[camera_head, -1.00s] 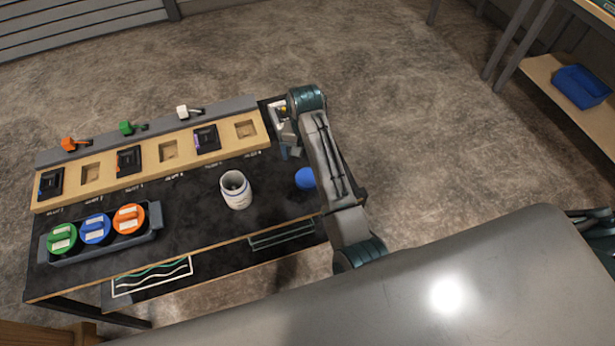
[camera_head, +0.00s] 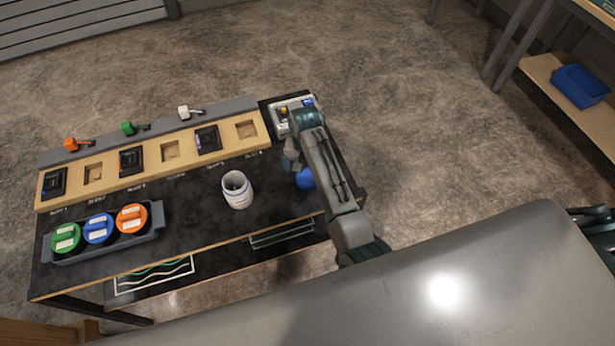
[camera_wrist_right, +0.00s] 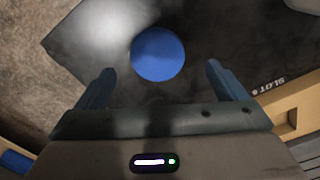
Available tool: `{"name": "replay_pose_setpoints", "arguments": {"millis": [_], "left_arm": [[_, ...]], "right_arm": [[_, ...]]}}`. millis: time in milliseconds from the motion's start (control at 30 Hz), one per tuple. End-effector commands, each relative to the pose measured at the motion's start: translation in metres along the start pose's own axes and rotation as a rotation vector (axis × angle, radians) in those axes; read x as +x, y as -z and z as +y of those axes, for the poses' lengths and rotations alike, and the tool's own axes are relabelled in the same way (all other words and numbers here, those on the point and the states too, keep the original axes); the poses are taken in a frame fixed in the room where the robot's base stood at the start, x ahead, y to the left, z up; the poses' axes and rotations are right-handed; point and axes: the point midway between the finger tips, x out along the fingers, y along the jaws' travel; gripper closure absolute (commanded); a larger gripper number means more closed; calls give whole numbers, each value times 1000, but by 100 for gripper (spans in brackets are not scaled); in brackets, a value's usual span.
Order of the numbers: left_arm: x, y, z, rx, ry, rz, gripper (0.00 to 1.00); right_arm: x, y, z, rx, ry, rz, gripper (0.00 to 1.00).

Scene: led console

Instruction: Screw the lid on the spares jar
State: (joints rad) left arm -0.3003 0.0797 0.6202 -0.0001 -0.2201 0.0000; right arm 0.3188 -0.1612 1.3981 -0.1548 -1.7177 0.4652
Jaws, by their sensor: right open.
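The spares jar (camera_head: 237,190) is white, open-topped and upright on the dark table, left of my right arm. A round blue lid (camera_head: 305,179) lies on the table to the right of the jar, partly hidden by my right arm. My right gripper (camera_head: 293,161) is over the table close to the lid. In the right wrist view, the lid (camera_wrist_right: 158,54) lies beyond and between the two open blue fingers (camera_wrist_right: 160,85), with nothing held. My left gripper is out of view.
A wooden slot board (camera_head: 167,151) with dark modules runs along the back. A grey tray (camera_head: 150,237) holds green, blue and orange lidded containers at the left. A small device (camera_head: 284,121) sits at the back right corner. Clear table surrounds the jar.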

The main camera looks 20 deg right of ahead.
Motion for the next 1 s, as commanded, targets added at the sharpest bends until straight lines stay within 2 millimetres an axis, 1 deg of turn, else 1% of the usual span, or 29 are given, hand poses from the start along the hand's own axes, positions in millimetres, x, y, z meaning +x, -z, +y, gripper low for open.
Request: {"name": "replay_pose_setpoints", "arguments": {"millis": [67, 233, 300, 400, 500, 800, 833, 967, 1000], "left_arm": [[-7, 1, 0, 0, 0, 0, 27], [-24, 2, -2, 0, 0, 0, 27], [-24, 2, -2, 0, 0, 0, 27], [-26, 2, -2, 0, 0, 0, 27], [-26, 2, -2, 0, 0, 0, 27], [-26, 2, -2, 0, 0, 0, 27], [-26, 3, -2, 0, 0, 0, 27], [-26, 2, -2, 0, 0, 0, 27], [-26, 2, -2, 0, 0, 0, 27]], "right_arm": [[4, -1, 2, 0, -3, -4, 9], [26, -2, 4, 0, -3, -7, 9], [37, -2, 4, 0, -2, -5, 9], [46, -1, 4, 0, -1, -2, 9], [51, -1, 4, 0, -1, -2, 9], [51, -1, 4, 0, -1, -1, 9], [51, -1, 4, 0, -1, -1, 11], [51, -1, 4, 0, -1, -1, 36], [51, -1, 4, 0, -1, -1, 44]]}}
